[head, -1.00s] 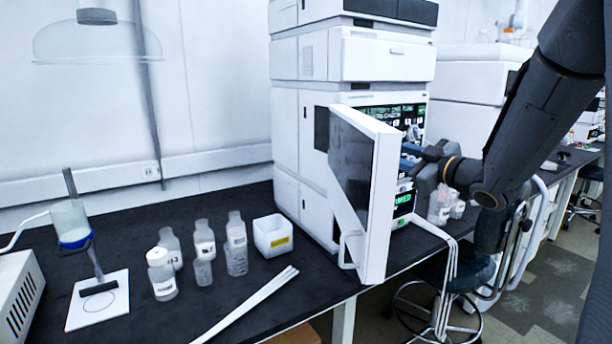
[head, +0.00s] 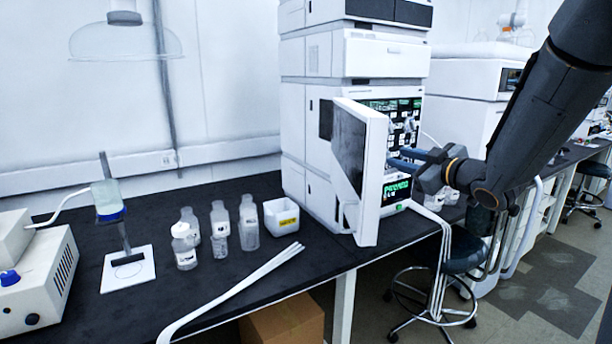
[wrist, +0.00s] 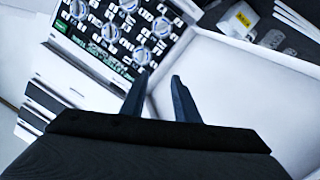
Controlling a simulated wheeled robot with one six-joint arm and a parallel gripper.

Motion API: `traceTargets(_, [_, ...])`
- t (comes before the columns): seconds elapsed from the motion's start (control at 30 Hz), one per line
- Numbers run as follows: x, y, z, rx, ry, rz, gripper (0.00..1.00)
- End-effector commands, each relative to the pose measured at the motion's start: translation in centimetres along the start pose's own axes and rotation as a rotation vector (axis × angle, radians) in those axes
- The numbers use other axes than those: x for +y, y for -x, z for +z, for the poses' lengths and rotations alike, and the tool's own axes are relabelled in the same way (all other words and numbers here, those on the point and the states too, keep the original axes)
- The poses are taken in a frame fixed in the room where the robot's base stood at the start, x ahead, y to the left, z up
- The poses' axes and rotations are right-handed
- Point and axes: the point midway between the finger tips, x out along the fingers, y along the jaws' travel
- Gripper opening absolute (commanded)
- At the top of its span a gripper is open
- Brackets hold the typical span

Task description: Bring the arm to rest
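My gripper (head: 404,160) is in front of the chromatography stack (head: 307,65), just right of its open white door (head: 372,185). In the wrist view the two dark fingers (wrist: 160,90) stand apart with nothing between them, so the gripper is open and empty. The stack's inner panel with round fittings and a green display (wrist: 108,25) lies beyond the left finger. The door's pale inner face (wrist: 240,85) is close on the right of the fingers. I cannot tell if anything touches. My arm reaches in from the upper right.
Several bottles (head: 220,228) and a white bin (head: 281,217) stand on the black bench left of the stack. White tubes (head: 250,275) lie along its front. A stirrer-like stand (head: 130,268) is at left. A stool (head: 455,250) stands below my arm. Floor is clear at lower right.

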Motion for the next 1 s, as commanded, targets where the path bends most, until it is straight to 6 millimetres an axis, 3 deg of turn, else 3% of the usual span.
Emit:
traceTargets(0.27, [-1.4,0.6,3.8,-0.216,-0.083,0.062,0.28])
traceTargets(0.47, [-4.5,3.4,8.2,-0.482,-0.202,0.108,0.28])
traceTargets(0.57, [-7.9,6.5,11.1,-0.678,-0.298,0.119,0.28])
traceTargets(0.7, [-14.2,12.5,13.9,-0.962,-0.444,0.097,0.28])
traceTargets(0.9, [-23.1,21.1,14.6,-1.298,-0.627,0.020,0.28])
traceTargets(1.0, [-26.1,24.1,14.1,-1.405,-0.687,-0.019,0.28])
